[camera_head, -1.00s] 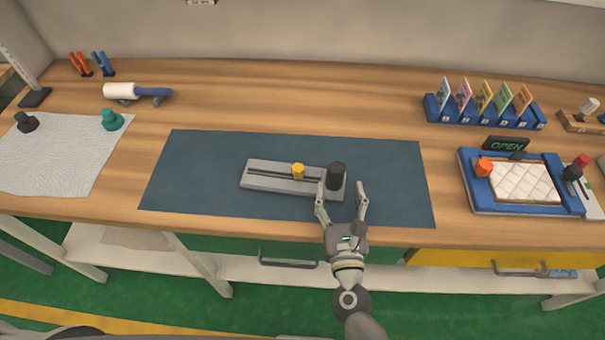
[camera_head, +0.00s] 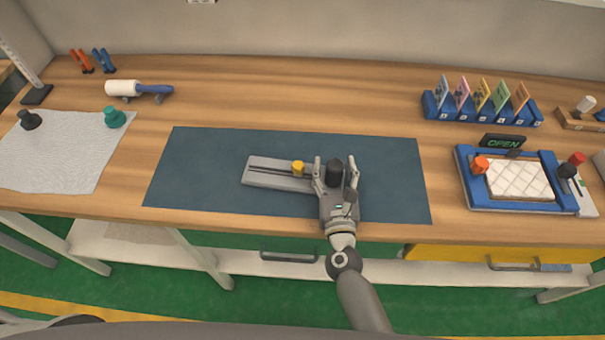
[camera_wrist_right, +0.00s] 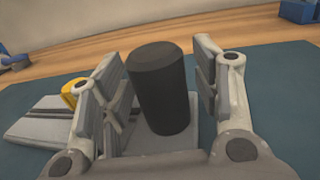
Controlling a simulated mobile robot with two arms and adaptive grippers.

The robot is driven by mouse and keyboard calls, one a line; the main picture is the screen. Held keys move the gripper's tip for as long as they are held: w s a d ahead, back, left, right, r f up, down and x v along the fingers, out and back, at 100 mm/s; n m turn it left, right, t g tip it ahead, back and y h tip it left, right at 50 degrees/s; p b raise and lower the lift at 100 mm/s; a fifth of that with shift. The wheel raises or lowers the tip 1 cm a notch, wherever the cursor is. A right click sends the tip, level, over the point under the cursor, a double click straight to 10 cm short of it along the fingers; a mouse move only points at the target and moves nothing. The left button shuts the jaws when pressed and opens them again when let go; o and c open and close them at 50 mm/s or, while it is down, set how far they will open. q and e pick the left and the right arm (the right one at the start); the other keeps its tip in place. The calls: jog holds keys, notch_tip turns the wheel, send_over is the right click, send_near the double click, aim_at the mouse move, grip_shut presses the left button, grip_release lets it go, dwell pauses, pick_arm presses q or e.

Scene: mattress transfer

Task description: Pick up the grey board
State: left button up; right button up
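The grey board (camera_head: 268,181) lies flat on the dark blue mat (camera_head: 390,180). It has a dark slot along it, a yellow knob (camera_head: 298,168) near its middle and an upright black cylinder (camera_head: 335,171) at its right end. My right gripper (camera_head: 336,170) is open, with one finger on each side of the black cylinder. In the right wrist view the cylinder (camera_wrist_right: 160,88) stands between the fingers with visible gaps on both sides. The board (camera_wrist_right: 36,126) and yellow knob (camera_wrist_right: 73,92) show at the left there. My left gripper is not in view.
A blue tray (camera_head: 470,193) with a white quilted pad (camera_head: 518,179) lies at the right, by an OPEN sign (camera_head: 503,141). A blue card rack (camera_head: 480,114) stands behind it. A white cloth (camera_head: 60,160) and a roller (camera_head: 125,89) are at the left. The mat around the board is clear.

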aim_at(335, 166)
grip_shut()
jog(key=shift+r, duration=0.1)
jog(key=shift+r+p, duration=0.6)
jog(key=r+p, duration=0.2)
jog(key=r, duration=0.1)
jog(key=shift+s+p, duration=0.2)
jog(key=shift+p, duration=0.1)
jog(key=s+r+p, duration=0.2)
jog(key=s+r, duration=0.2)
jog(key=s, duration=0.2)
jog(key=s+a+r+p, duration=0.1)
jog(key=s+r+p, duration=0.2)
jog(key=s, duration=0.4)
jog(key=shift+s+r, duration=0.25)
jog(key=shift+r, duration=0.6)
jog(key=shift+w, duration=0.15)
